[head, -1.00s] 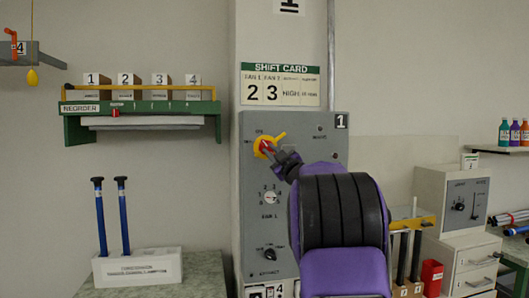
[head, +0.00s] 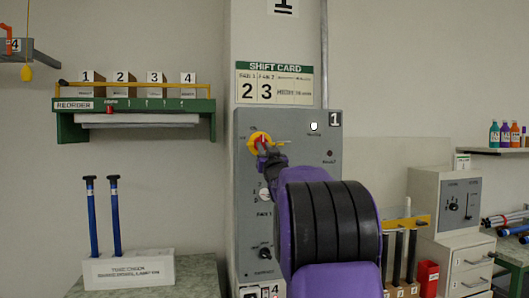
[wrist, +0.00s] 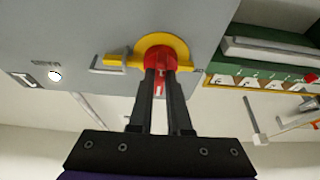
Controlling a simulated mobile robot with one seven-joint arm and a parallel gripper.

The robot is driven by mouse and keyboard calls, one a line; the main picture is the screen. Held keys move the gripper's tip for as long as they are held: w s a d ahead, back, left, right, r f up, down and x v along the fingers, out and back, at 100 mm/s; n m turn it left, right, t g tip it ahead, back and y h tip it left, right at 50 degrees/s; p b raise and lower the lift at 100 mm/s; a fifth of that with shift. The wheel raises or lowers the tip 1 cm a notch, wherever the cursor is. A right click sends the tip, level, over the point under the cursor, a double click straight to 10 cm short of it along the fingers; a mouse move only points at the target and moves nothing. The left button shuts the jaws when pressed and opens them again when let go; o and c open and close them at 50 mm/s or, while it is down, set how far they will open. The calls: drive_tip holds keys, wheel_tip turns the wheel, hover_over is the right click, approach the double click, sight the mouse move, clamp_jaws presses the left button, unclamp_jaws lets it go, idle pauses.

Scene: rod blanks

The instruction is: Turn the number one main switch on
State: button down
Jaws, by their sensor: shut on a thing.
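The number 1 panel (head: 300,190) is a grey cabinet front with a "1" plate at its top right. Its main switch, a red handle on a yellow disc (head: 254,138), is at the upper left. My gripper (head: 264,150) is shut on the red handle, which looks about upright in the head view. In the wrist view the red handle (wrist: 157,57) sits between my gripper's fingers (wrist: 160,75), with the yellow disc (wrist: 178,45) behind it. A lamp (head: 314,126) at the panel's upper right glows white; it also shows in the wrist view (wrist: 54,75). My arm hides part of the panel.
Lower on the panel are a dial (head: 264,194), partly covered, and a black knob (head: 265,254). A shift card (head: 275,83) hangs above. A shelf (head: 135,105) is on the left wall, and a white holder with blue rods (head: 130,268) stands below it.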

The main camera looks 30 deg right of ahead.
drive_tip(key=shift+r, duration=0.2)
drive_tip(key=c, duration=0.9)
unclamp_jaws()
drive_tip(key=shift+o, duration=0.2)
drive_tip(key=shift+f, duration=0.1)
drive_tip(key=shift+f, duration=0.15)
